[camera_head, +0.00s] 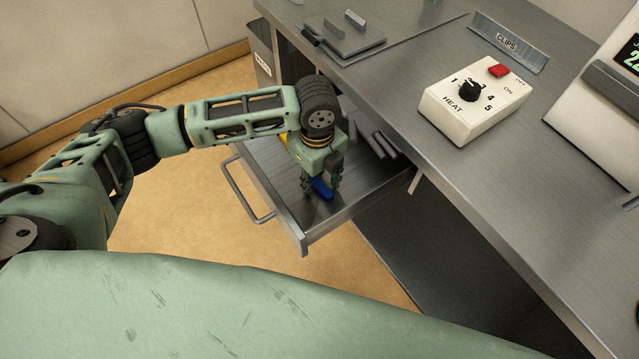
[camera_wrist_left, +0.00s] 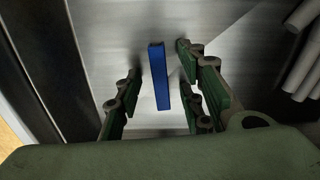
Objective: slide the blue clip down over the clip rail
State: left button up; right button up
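The blue clip (camera_head: 322,188) is in the open drawer (camera_head: 345,207), under my left gripper (camera_head: 320,180). In the left wrist view the blue clip (camera_wrist_left: 159,76) is a narrow upright bar shape between the green-padded fingers of the left gripper (camera_wrist_left: 160,85). The fingers are apart, with a visible gap on both sides of the clip. An upright metal strip labelled CLIPS (camera_head: 507,43) stands on the counter; I cannot tell whether it is the clip rail. My right gripper is out of view.
Grey bars (camera_head: 381,145) lie at the drawer's right side. The drawer handle (camera_head: 247,193) faces left. On the metal counter (camera_head: 410,130) stand a white heat control box (camera_head: 472,105) with a red switch and a grey plate (camera_head: 345,40) bearing small blocks. A white machine stands at right.

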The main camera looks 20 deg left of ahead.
pick_arm(q)
jog(key=shift+c, duration=0.4)
grip_shut()
